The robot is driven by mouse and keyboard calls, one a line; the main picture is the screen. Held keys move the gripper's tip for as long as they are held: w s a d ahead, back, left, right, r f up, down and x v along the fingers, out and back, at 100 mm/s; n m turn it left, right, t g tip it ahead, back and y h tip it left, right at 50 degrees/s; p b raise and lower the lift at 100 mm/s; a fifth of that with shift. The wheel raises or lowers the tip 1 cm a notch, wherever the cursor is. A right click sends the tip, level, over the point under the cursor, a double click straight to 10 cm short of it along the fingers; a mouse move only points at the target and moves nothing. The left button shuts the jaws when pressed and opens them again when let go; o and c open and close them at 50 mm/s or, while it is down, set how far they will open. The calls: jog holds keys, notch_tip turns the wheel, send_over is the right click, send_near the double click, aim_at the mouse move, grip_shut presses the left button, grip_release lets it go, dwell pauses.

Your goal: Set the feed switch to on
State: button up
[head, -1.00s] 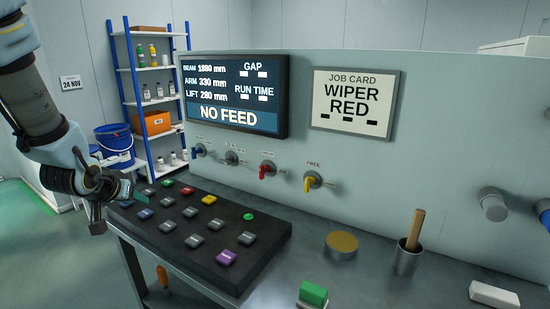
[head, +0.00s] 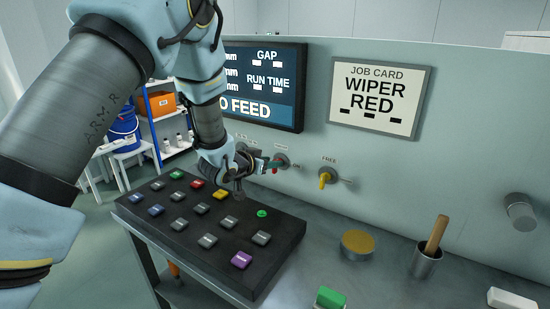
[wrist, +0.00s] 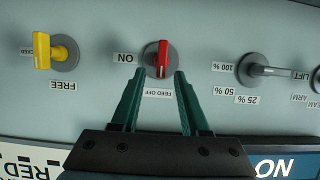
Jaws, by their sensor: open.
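The feed switch is a red handle on a round grey plate on the panel. In the wrist view, which is upside down, the red handle (wrist: 163,58) stands upright in line with the FEED OFF label; the ON label (wrist: 126,58) is to its left. My gripper (wrist: 159,71) is open, its green fingers on either side of the handle's near end; I cannot tell whether they touch it. In the head view my gripper (head: 265,163) is at the panel and the red switch (head: 276,169) is partly hidden behind it.
A yellow FREE switch (head: 325,177) is right of the red one in the head view. A grey lever dial (wrist: 256,71) is on its other side. The button box (head: 210,235) lies below my gripper. The screen (head: 268,85) ends in "O FEED", partly covered by my arm.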

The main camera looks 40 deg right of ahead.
jog(key=shift+p+x, duration=0.3)
jog(key=shift+x, duration=1.1)
grip_shut()
